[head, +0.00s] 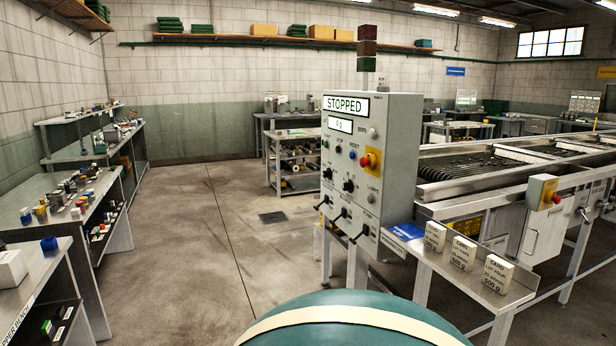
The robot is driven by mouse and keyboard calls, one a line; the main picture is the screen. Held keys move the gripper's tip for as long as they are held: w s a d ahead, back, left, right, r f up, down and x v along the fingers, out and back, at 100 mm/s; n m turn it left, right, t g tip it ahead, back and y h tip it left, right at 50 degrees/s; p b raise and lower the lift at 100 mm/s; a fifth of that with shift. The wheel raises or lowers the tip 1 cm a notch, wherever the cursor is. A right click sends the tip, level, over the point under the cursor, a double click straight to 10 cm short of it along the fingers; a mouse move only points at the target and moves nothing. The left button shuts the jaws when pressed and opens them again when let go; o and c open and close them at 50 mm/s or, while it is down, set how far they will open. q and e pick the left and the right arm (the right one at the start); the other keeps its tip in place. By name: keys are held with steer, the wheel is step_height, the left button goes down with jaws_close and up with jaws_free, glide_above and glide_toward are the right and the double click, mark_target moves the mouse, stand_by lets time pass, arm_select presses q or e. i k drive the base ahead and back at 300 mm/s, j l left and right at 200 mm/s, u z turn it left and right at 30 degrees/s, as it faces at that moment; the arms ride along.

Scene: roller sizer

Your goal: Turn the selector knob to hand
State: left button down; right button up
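A grey control cabinet (402,150) stands on legs right of centre, its panel facing me at an angle. Two small black selector knobs, an upper-left one (327,173) and a lower-right one (348,186), sit below the row of buttons. Their labels and pointer directions are too small to read, so I cannot tell which one has a hand position or how either is set. Black levers (360,235) stick out lower down. The sign on top (345,105) reads STOPPED. Neither gripper is in view.
A red stop button on yellow (371,160) is right of the knobs. White blocks (463,252) stand on a metal shelf (487,292) beside the cabinet. The roller machine (470,185) fills the right side. Benches (70,205) line the left. The floor (215,240) between is clear.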

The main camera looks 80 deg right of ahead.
mark_target(327, 173)
steer(key=z, duration=2.65)
steer(key=i+j+z, duration=0.15)
steer(key=i+j, duration=0.25)
steer(key=i+j+z, duration=0.15)
steer(key=i+j, duration=0.25)
steer(key=i+j+z, duration=0.15)
steer(key=i+j, duration=0.35)
steer(key=i+j+z, duration=0.15)
steer(key=i+j, duration=0.25)
steer(key=j, duration=0.15)
steer(key=i+j+z, duration=0.15)
steer(key=i+j, duration=0.2)
steer(key=j, duration=0.25)
